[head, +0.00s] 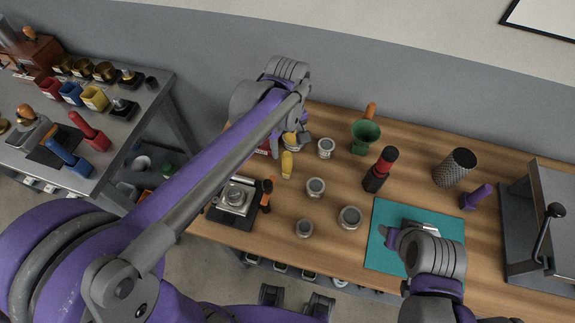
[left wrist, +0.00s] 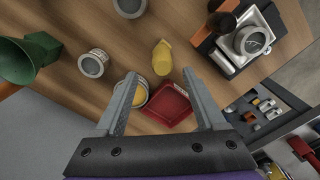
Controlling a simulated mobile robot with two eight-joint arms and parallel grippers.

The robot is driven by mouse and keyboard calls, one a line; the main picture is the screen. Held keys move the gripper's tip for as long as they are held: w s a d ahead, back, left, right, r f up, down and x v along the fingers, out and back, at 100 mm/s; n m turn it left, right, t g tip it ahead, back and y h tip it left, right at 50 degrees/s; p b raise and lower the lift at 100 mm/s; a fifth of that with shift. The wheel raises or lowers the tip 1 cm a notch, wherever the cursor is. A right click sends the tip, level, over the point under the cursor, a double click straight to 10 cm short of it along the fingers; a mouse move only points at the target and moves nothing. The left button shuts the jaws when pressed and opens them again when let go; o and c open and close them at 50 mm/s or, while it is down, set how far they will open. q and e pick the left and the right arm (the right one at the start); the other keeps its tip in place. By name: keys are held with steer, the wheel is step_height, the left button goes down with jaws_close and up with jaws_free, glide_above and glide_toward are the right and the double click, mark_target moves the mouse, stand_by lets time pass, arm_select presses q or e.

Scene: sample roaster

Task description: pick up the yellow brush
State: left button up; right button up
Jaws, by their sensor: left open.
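The yellow brush (head: 287,164) is on the wooden table near its left part. In the left wrist view the brush (left wrist: 162,58) is a short yellow shape just beyond the gap between my fingertips. My left gripper (left wrist: 158,82) is open and empty, with its two fingers spread apart. In the head view it is partly hidden by its own arm, just behind the brush. The brush is apart from both fingers. My right gripper (head: 408,238) is over the teal mat (head: 387,258); its jaws do not show clearly.
A red tray (left wrist: 174,107) and a round tin lie below my left fingers. A scale (head: 234,197) stands front left, and several small grey cups (head: 315,187) stand to the right. A green funnel-shaped cup (head: 365,135) and a red-black cylinder (head: 380,170) stand farther right.

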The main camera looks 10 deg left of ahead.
mark_target(287, 154)
arm_select(q)
steer(key=shift+s+d+f, duration=0.1)
steer(key=shift+s+f, duration=0.05)
steer(key=shift+f, duration=1.4)
steer(key=shift+s+f, duration=0.15)
steer(key=shift+f, duration=1.4)
jaws_close()
